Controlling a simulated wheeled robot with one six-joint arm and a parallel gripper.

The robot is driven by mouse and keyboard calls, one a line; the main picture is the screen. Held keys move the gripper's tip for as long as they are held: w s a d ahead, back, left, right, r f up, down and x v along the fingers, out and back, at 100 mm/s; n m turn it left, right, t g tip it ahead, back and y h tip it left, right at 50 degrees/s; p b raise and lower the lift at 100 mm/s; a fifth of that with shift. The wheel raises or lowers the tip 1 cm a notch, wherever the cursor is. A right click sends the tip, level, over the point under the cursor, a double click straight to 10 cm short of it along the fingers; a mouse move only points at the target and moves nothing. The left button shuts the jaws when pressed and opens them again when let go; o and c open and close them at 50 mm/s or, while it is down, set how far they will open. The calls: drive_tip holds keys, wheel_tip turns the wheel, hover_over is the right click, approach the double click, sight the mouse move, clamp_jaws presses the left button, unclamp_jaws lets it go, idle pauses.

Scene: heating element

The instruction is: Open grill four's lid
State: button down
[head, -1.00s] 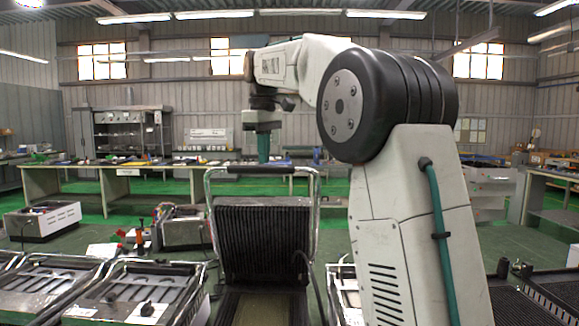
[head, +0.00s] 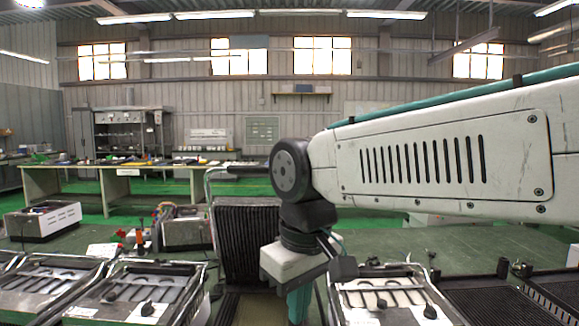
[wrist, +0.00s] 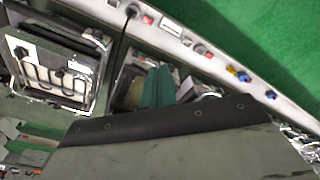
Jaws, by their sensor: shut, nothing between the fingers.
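A grill with its lid raised stands in the middle of the head view. Its black ribbed lid (head: 240,235) is upright, with a metal handle frame (head: 209,190) around it and a dark grip bar at the top. No number is readable, so I cannot tell by label which is grill four. My gripper (head: 299,305) has teal fingers pointing down, low at the right side of this lid, partly hidden by my wrist. The fingers look shut and empty in the wrist view (wrist: 158,87). I cannot tell whether they touch anything.
Grills with metal handle frames (head: 125,290) stand at left, another (head: 390,295) at right. Dark ribbed plates (head: 490,303) lie at far right. A red-topped item (head: 140,236) stands behind. Workbenches (head: 130,170) line the back. Green tabletop behind the right grill is clear.

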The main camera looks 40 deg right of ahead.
drive_tip(key=s+f, duration=0.5)
drive_tip(key=w+d+r+t, duration=0.2)
drive_tip(key=w+d+r, duration=0.65)
drive_tip(key=w, duration=0.35)
drive_tip(key=w+d+r+t, duration=0.1)
drive_tip(key=w+d+r, duration=0.6)
drive_tip(key=w+d, duration=0.3)
drive_tip(key=w+d+r+n+t, duration=0.4)
drive_tip(key=w+r+n, duration=0.45)
drive_tip(key=r, duration=0.25)
drive_tip(key=w+d+f, duration=0.2)
drive_tip(key=w+f, duration=0.5)
drive_tip(key=w, duration=0.2)
drive_tip(key=shift+w+d+f, duration=0.2)
drive_tip(key=shift+w+d, duration=0.05)
drive_tip(key=shift+d, duration=0.05)
